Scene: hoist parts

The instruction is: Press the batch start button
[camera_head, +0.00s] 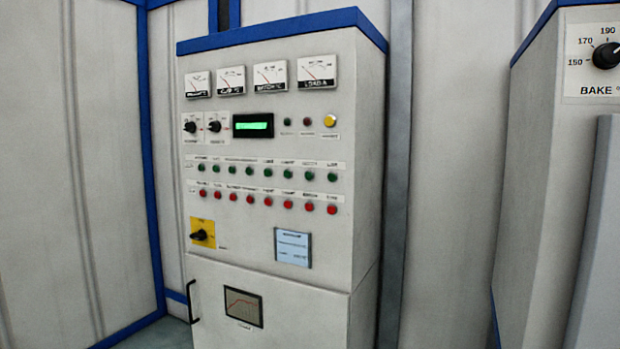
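A grey control cabinet (265,250) with a blue top edge stands in the middle of the view. On its front is a row of green buttons (268,172) above a row of red buttons (268,201), each with a small label too blurred to read surely. A yellow round button or lamp (330,120) sits at the upper right of the panel, beside a dark red one (307,121) and a dark one (287,122). I cannot tell which is the batch start button. Neither of my grippers is in view.
The cabinet also carries dial meters (271,75), a green display (253,125), a yellow-plated rotary switch (202,233) and a door handle (192,301). Another grey cabinet with a BAKE knob (606,55) stands at the right. Grey walls with blue trim close the left and back.

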